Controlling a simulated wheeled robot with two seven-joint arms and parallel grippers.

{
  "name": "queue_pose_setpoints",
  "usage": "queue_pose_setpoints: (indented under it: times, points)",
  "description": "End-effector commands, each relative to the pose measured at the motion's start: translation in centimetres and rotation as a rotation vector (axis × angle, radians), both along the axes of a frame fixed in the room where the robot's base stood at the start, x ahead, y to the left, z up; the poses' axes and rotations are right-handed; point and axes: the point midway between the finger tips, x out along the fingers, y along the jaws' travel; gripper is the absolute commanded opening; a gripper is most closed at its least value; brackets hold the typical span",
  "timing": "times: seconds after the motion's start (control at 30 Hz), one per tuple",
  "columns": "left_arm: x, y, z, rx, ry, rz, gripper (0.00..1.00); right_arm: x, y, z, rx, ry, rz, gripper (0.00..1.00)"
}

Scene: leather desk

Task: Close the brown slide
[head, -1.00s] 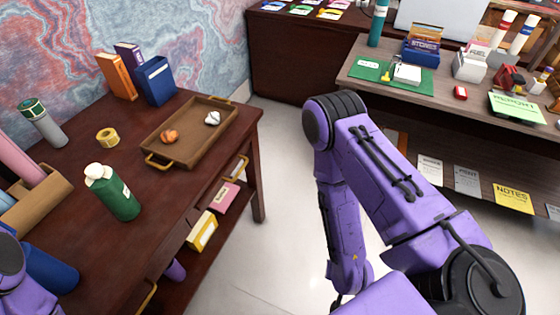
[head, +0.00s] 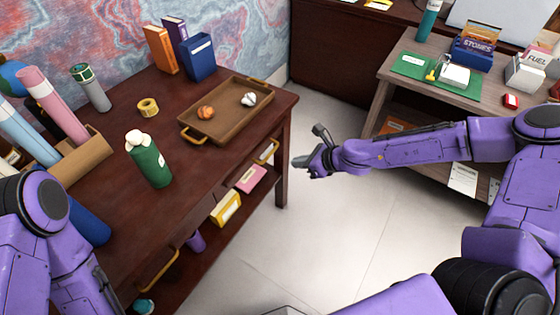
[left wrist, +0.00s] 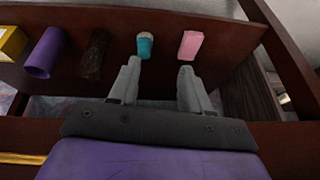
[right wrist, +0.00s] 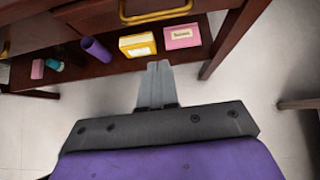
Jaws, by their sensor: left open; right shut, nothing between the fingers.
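The brown desk (head: 225,165) stands at the left in the head view. One brown drawer front has a yellow handle (head: 265,152) near the desk's right end; it also shows at the top of the right wrist view (right wrist: 155,14). A second yellow handle (head: 158,270) shows lower left. I cannot tell how far either drawer is out. My right gripper (head: 298,163) is shut and empty, off the desk's right end, apart from the handle. My left gripper (left wrist: 158,72) is open and empty by the lower shelf; the head view hides it.
The lower shelf holds a pink box (right wrist: 182,37), a yellow box (right wrist: 137,46), a purple cup (right wrist: 96,49) and more. On the desk top are a tray (head: 222,130) and a green bottle (head: 149,160). Open floor (head: 300,240) lies between the desk and the grey table (head: 395,85).

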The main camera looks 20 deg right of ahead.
Motion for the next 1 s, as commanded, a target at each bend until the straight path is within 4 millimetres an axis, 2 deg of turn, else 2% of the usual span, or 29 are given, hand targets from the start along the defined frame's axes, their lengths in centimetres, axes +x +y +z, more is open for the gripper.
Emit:
queue_pose_setpoints:
  times: [0.03, 0.17, 0.33, 0.5, 0.87, 1.0]
  points:
    - [0.0, 0.0, -0.9, 0.000, 0.000, 0.000, 0.48, 0.6, 0.6, -1.4, -0.003, 0.003, 0.003, 0.00]
    - [0.0, 0.0, -1.6, 0.000, 0.000, 0.000, 0.48, 2.2, 2.0, -3.0, -0.002, 0.004, 0.003, 0.00]
    - [0.0, 0.0, -0.5, 0.000, 0.000, 0.000, 0.48, 4.4, 3.7, -1.8, -0.002, 0.000, 0.003, 0.00]
    - [0.0, 0.0, -0.4, 0.000, 0.000, 0.000, 0.48, 5.3, 4.4, -1.7, -0.001, 0.001, 0.001, 0.00]
    - [0.0, 0.0, -0.4, 0.000, 0.000, 0.000, 0.48, 5.5, 4.3, -1.8, -0.002, 0.000, -0.002, 0.00]
    - [0.0, 0.0, -0.7, 0.000, 0.000, 0.000, 0.48, 6.3, 3.8, -1.9, -0.003, -0.001, -0.025, 0.00]
